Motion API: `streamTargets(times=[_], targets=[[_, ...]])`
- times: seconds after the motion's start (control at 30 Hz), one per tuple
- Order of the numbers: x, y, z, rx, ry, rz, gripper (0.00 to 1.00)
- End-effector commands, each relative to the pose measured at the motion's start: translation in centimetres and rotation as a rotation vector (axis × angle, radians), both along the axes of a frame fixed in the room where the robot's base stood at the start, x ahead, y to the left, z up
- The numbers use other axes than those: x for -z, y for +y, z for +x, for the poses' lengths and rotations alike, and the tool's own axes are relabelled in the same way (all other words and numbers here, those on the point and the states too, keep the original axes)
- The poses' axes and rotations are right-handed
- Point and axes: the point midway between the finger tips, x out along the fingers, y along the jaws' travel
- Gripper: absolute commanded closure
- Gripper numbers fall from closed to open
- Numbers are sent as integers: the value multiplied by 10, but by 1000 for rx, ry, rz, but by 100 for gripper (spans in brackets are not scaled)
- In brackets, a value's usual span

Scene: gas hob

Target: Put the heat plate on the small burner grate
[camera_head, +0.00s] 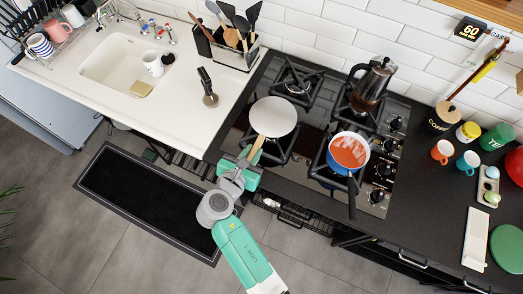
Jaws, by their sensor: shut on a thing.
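The heat plate (273,115) is a round, pale disc with a short wooden handle. My gripper (252,158) is shut on its handle at the hob's front left. The disc appears over the left side of the hob, between the two left grates; its height above the hob is hard to tell. The back left grate (298,83) is empty and looks like the smaller one. The front left grate (279,150) is partly hidden by the disc and my gripper.
A blue saucepan (349,152) of red sauce stands on the front right grate, its handle toward the front edge. A moka pot (371,82) stands on the back right grate. Mugs and jars crowd the right counter.

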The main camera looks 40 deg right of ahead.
Motion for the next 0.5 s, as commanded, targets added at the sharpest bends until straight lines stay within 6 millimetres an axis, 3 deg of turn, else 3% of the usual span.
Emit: streamTargets(times=[0.17,0.5], targets=[[9,0,0,0,0,-1,100],[47,0,0,1,-2,0,100]])
